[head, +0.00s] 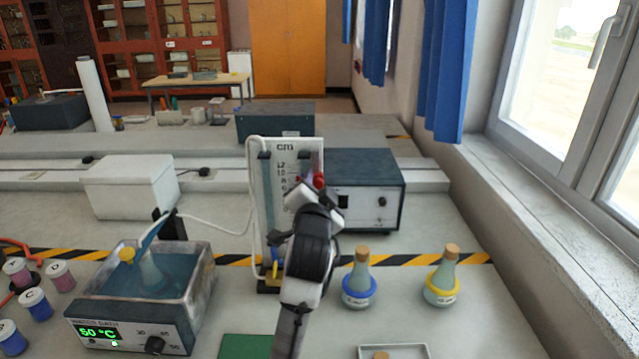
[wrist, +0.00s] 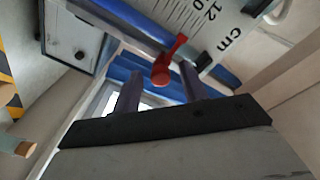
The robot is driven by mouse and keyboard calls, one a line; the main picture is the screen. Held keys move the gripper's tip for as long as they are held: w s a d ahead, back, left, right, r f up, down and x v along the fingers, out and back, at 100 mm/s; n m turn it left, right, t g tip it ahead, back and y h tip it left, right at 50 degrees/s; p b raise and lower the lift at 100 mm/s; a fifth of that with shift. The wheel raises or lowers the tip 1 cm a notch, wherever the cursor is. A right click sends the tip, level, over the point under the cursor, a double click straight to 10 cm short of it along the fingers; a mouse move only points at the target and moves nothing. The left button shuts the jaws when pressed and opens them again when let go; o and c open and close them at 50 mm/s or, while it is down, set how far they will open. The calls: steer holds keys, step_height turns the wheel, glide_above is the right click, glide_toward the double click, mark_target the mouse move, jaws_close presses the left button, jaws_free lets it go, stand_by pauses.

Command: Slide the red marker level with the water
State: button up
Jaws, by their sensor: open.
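A white upright board with a cm scale (head: 293,158) stands on the bench; its scale (wrist: 205,22) fills the top of the wrist view. The red marker (head: 319,180) shows at the board's right side, just above my gripper (head: 312,190). In the wrist view the red marker (wrist: 164,66) has a round knob and a pointer toward the scale. The two dark fingers of my gripper (wrist: 160,78) stand apart, with the knob between or just beyond their tips; contact is not clear. A pale tube runs to the board. The water level is not distinguishable, and my arm hides the board's lower right.
A water bath (head: 150,290) reading 50 °C stands at left. A dark instrument box (head: 365,190) is close behind at right. Two corked flasks, blue-ringed (head: 359,282) and yellow-ringed (head: 441,280), stand right of my arm. A white box (head: 130,187) is farther left.

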steer(key=shift+s, duration=0.15)
jaws_close()
steer(key=shift+r, duration=0.1)
steer(key=shift+r, duration=0.2)
jaws_free()
